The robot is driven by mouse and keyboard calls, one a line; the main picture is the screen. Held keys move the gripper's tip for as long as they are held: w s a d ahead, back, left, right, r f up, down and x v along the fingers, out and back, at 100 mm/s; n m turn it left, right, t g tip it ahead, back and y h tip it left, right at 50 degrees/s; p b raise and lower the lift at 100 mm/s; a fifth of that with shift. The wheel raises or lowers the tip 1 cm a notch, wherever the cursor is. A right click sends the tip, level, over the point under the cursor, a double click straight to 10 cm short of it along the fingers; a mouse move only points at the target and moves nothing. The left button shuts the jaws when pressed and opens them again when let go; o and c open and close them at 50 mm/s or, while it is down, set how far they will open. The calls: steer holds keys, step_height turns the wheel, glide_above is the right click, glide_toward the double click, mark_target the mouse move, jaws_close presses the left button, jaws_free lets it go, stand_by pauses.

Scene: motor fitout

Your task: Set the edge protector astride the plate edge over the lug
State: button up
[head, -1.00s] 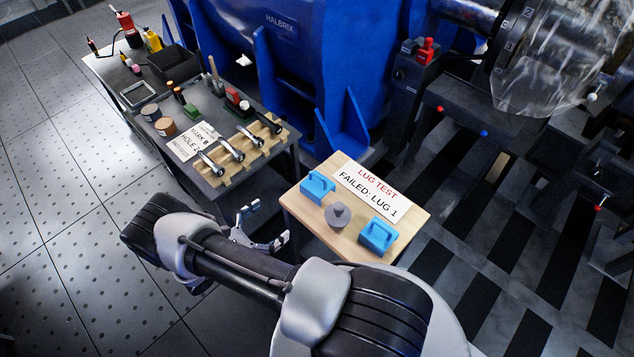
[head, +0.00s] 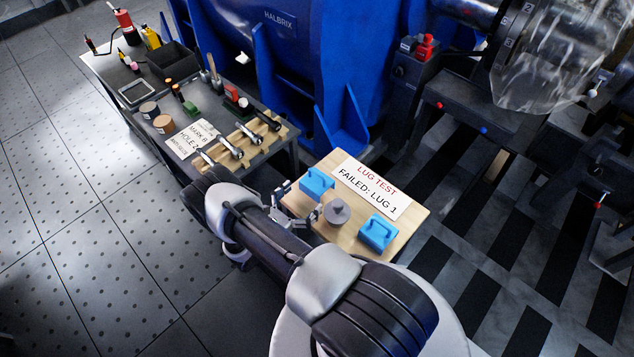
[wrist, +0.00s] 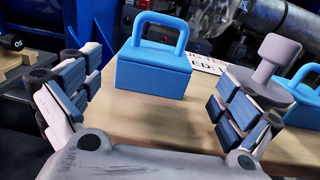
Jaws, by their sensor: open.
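Two blue blocks with loop handles, which look like edge protectors, stand on a small wooden-topped table (head: 352,242). My gripper (head: 296,206) is open and empty at the table's left edge, its fingers pointing at the left blue block (head: 318,186). In the wrist view this block (wrist: 153,77) stands upright just beyond and between the fingers, untouched. The right blue block (head: 378,234) is farther right and shows partly at the right edge of the wrist view (wrist: 303,108). Blue upright plates (head: 270,75) stand on the Halbrix machine; I cannot tell which bears the lug.
A grey knobbed disc (head: 337,213) stands between the blocks, close to my right finger in the wrist view. A sign (head: 370,187) reads "LUG TEST FAILED: LUG 1". A crowded dark bench (head: 208,105) is at the left.

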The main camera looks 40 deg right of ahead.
mark_target(309, 189)
steer(key=d, duration=0.2)
steer(key=w+d, duration=0.1)
steer(key=d, duration=0.2)
steer(key=shift+w+r+b, duration=0.1)
steer(key=shift+r+b, duration=0.05)
steer(key=shift+b, duration=0.25)
steer(key=c, duration=1.2)
